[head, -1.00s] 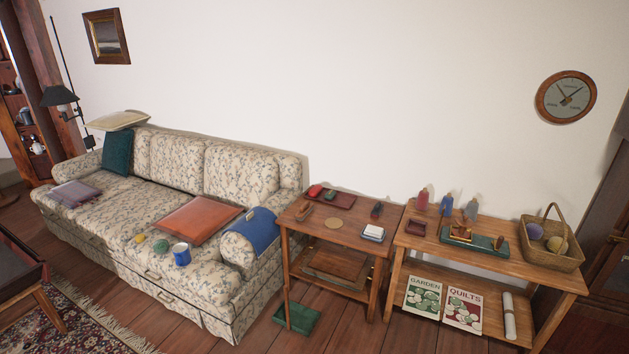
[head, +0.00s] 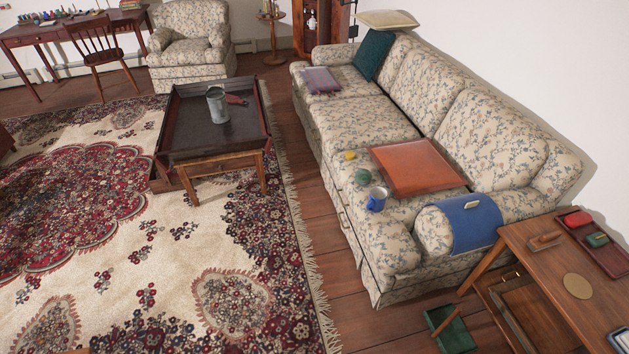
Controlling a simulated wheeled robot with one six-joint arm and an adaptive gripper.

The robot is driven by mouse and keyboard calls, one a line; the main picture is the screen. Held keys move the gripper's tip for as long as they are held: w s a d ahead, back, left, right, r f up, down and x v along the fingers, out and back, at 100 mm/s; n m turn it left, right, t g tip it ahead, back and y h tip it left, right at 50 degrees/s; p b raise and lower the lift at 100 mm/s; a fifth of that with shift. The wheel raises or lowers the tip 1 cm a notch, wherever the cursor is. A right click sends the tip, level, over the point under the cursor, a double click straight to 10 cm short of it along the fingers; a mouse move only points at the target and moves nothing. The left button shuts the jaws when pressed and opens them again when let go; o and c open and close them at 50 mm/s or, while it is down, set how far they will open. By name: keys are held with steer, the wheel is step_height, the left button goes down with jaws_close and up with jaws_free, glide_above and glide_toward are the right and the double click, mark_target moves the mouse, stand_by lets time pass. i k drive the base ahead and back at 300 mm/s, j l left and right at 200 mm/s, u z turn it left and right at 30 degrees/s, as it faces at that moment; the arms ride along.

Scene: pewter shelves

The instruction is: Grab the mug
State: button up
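A blue mug (head: 377,199) with a pale inside stands upright on the front of the floral sofa's near seat (head: 340,128). It is beside an orange-red cushion (head: 417,167), with a green ball (head: 363,176) and a small yellow ball (head: 350,156) a little farther along the seat. A grey metal mug-like vessel (head: 217,105) stands on the dark low table across the rug. My gripper is not in view, so I cannot see whether it is open or shut.
The low table (head: 190,148) stands on the patterned rug (head: 150,250). Bare wooden floor (head: 322,240) runs between rug and sofa. A side table (head: 540,262) stands at right, with a green box (head: 449,328) on the floor beside it. A blue cloth (head: 460,222) covers the sofa's near arm.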

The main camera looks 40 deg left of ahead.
mark_target(379, 195)
steer(key=i+j+u, duration=0.2)
steer(key=i+u, duration=0.15)
steer(key=u, duration=0.15)
steer(key=i+u, duration=0.95)
steer(key=i+j+z, duration=0.1)
steer(key=i, duration=0.55)
steer(key=i+j+z, duration=0.15)
steer(key=i, duration=0.5)
